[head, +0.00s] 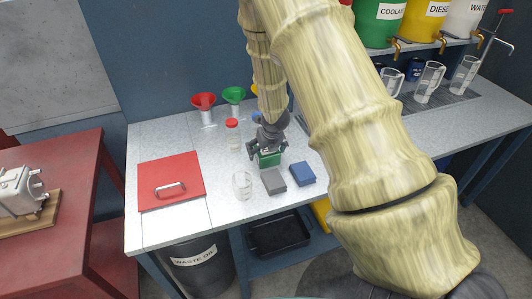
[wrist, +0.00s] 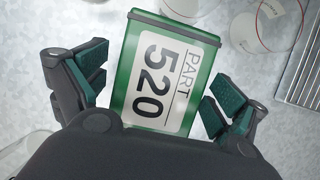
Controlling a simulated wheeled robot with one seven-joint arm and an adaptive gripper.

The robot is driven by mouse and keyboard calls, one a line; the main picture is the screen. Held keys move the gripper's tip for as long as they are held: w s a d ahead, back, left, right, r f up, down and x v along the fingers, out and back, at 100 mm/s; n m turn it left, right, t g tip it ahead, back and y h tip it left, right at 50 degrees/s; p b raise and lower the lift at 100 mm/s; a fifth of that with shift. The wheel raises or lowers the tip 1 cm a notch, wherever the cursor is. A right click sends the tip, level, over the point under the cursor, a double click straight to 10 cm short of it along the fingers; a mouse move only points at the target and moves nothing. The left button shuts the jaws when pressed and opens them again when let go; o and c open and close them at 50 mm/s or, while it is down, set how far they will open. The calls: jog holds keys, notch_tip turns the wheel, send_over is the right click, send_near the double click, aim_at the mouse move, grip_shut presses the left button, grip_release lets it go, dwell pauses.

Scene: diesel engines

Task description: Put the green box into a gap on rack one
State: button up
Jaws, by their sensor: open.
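The green box (head: 270,158) stands on the grey bench, under my gripper in the head view. In the wrist view the green box (wrist: 163,72) carries a white label reading "PART 520" and is slightly tilted in the picture. My gripper (head: 267,150) is open, with its fingers (wrist: 161,98) on either side of the box. Gaps show between both fingers and the box in the wrist view. The lower part of the box is hidden by my gripper's body there. I cannot make out rack one in either view.
A grey box (head: 273,181) and a blue box (head: 302,174) lie just in front of the green box. A clear beaker (head: 242,185) and a red-capped bottle (head: 233,135) stand to the left. A red lid with a handle (head: 171,180) covers the bench's left part.

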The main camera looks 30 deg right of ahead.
jog(key=shift+f, duration=0.25)
dwell(0.5)
jog(key=c, duration=1.6)
jog(key=shift+r, duration=0.1)
jog(key=shift+r, duration=0.1)
